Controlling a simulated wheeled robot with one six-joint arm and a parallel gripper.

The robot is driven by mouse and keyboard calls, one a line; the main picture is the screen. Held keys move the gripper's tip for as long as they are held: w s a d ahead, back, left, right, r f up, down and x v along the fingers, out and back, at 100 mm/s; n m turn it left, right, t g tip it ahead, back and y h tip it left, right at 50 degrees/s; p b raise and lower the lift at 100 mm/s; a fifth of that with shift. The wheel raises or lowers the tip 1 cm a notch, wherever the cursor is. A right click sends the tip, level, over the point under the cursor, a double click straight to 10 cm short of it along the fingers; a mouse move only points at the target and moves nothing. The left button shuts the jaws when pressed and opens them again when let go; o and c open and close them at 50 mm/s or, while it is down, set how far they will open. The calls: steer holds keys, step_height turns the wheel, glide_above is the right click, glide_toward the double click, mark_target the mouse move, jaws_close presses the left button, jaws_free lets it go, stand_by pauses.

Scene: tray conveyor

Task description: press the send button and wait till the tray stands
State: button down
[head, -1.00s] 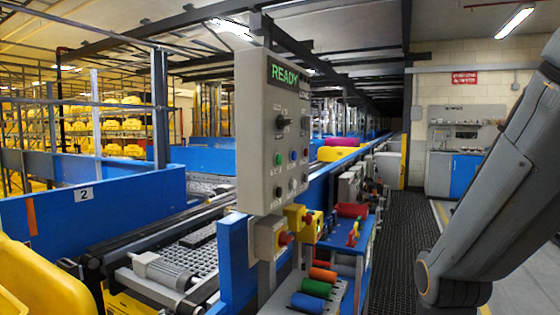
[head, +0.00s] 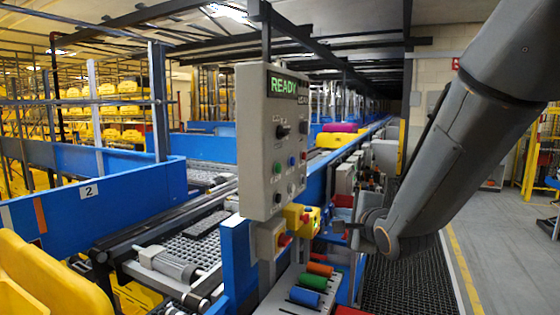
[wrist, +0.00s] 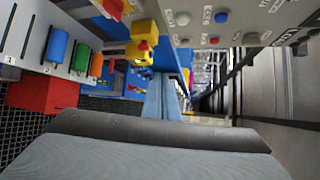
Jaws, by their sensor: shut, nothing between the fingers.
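A grey control panel (head: 262,140) stands beside the conveyor. Its green display (head: 288,86) reads READY. Below a dark knob (head: 282,131) it carries a green button (head: 277,168), a blue button (head: 291,160) and others. Their labels are too small to read, so I cannot tell which is send. The panel's face also shows at the top of the wrist view, with a blue button (wrist: 221,17) and a red button (wrist: 214,40). My gripper (wrist: 166,92) is shut and empty, apart from the panel; in the head view it shows right of the panel. I cannot tell which thing is the tray.
A yellow box with a red button (head: 284,239) hangs below the panel. Coloured rollers (head: 313,282) lie on a shelf beneath. Yellow totes (head: 30,275) stand at the lower left. The dark floor mat (head: 420,275) is clear.

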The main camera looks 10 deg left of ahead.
mark_target(278, 168)
steer(key=a+r+m+t+y+p, duration=0.1)
steer(key=a+r+m+t+y, duration=0.1)
steer(key=r, duration=0.8)
steer(key=a+m+y, duration=0.1)
steer(key=a+m, duration=0.1)
steer(key=shift+w+a+t+p, duration=0.3)
steer(key=shift+w+a+t, duration=0.1)
steer(key=shift+a, duration=0.15)
steer(key=w+a+b, duration=0.1)
steer(key=w+a, duration=0.2)
steer(key=a, duration=0.5)
steer(key=shift+a, duration=0.1)
stand_by(1.2)
steer(key=shift+w+a, duration=0.15)
steer(key=shift+a, duration=0.1)
steer(key=shift+w+a+b, duration=0.15)
steer(key=shift+a+b, duration=0.25)
steer(key=shift+a, duration=0.1)
stand_by(0.8)
steer(key=shift+d, duration=0.1)
steer(key=shift+s+d, duration=0.3)
steer(key=shift+d, duration=0.45)
